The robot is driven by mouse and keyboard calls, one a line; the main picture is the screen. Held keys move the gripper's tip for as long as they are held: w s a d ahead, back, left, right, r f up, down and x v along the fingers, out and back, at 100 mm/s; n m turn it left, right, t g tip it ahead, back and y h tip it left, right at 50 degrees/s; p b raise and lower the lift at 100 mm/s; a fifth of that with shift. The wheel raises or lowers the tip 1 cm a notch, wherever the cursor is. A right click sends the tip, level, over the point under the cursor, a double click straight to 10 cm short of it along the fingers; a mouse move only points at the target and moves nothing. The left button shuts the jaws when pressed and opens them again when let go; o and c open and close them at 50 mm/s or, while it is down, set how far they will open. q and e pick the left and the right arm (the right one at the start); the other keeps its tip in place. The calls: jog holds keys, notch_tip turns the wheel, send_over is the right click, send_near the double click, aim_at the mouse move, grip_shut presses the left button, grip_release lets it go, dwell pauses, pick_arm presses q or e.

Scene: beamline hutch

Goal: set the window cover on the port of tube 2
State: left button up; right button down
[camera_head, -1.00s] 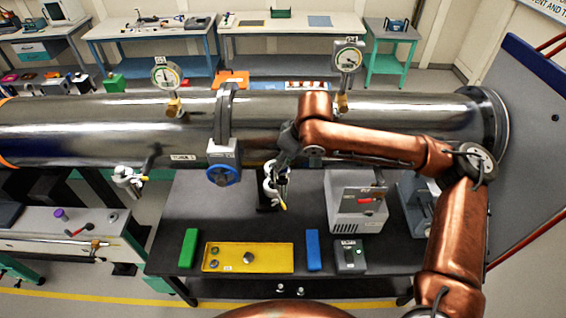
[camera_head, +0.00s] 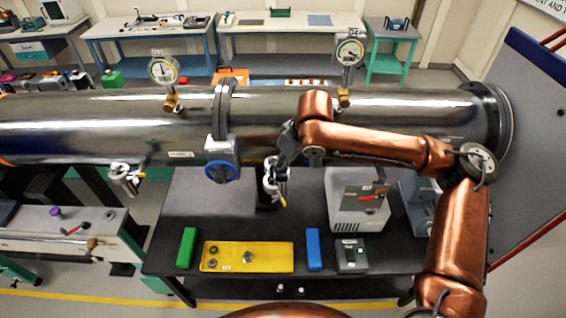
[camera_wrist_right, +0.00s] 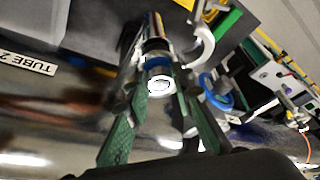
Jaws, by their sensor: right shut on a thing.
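My right gripper (camera_head: 284,158) is at the front of the steel tube, right beside the port (camera_head: 270,187) hanging under it. In the right wrist view, the green fingers (camera_wrist_right: 163,90) are closed around a small round piece with a bright face, which looks like the window cover (camera_wrist_right: 159,85). A metal cylinder, apparently the port (camera_wrist_right: 154,42), is directly behind it. I cannot tell whether cover and port touch. The TUBE 2 label (camera_wrist_right: 28,63) is on the tube at left. A white open clamp (camera_wrist_right: 203,42) is beside the port. My left gripper is not in view.
A blue handwheel valve (camera_head: 222,172) is left of the gripper. The black bench (camera_head: 210,215) below carries a yellow tray (camera_head: 275,262) with small round parts, green and blue blocks and a grey instrument (camera_head: 357,210). Another port (camera_head: 124,178) is further left.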

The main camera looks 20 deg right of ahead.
jog(key=shift+f, duration=0.5)
dwell(0.4)
jog(key=c, duration=1.6)
grip_release()
